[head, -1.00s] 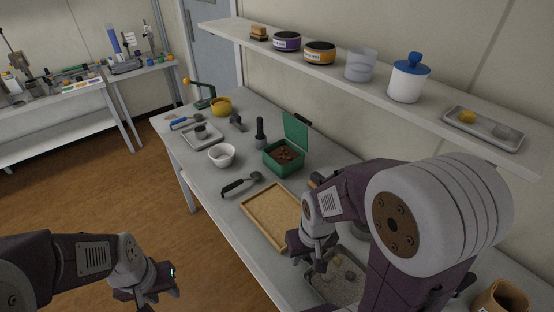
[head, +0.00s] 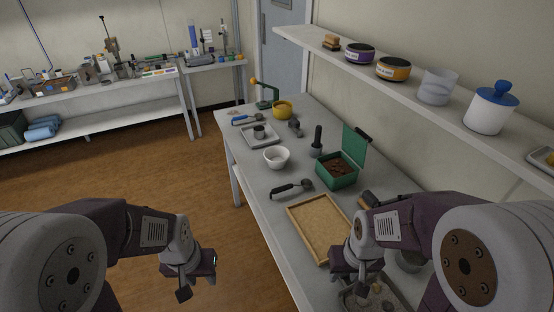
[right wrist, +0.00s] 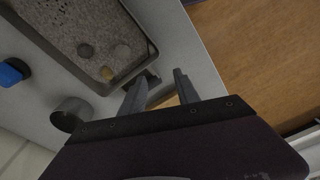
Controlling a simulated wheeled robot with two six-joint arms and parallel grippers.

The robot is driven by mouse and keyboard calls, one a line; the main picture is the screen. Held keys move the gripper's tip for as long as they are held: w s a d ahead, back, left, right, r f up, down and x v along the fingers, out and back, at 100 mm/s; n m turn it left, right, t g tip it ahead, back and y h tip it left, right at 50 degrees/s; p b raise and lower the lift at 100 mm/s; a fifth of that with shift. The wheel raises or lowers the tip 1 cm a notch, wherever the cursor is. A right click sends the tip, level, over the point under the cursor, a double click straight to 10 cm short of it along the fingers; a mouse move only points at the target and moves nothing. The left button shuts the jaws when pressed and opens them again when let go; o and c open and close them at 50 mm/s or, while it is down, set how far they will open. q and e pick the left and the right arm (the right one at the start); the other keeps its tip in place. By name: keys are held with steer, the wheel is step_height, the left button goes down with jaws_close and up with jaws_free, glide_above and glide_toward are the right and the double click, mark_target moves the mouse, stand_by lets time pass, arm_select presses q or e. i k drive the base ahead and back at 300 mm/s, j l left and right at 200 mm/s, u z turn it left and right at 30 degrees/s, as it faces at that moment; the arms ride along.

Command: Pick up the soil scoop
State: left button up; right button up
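A scoop with a black handle and a grey metal bowl (head: 292,189) lies on the grey table, left of the green box of soil (head: 337,172); I take it to be the soil scoop. A blue-handled tool (head: 247,120) lies further back. My right gripper (head: 357,284) is near the table's front, over the grey gravel tray, well short of the scoop. Its two fingers stand apart and empty in the right wrist view (right wrist: 160,92). My left gripper (head: 198,287) hangs over the floor, left of the table. Its fingers look apart, with nothing between them.
A wooden tray (head: 294,219) lies between the scoop and my right gripper. The gravel tray (right wrist: 73,62) holds several round lumps. A white bowl (head: 277,157) and a dark upright tool (head: 317,142) stand behind the scoop. A shelf (head: 400,83) overhangs the table's right side.

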mark_target(306, 182)
steer(key=i+j+z, duration=0.45)
steer(key=j, duration=0.25)
steer(key=i+j+z, duration=0.2)
steer(key=j, duration=0.15)
steer(key=j+z, duration=0.25)
steer(key=j, duration=0.15)
steer(key=i+j+z, duration=0.2)
steer(key=j, duration=0.25)
steer(key=k, duration=0.05)
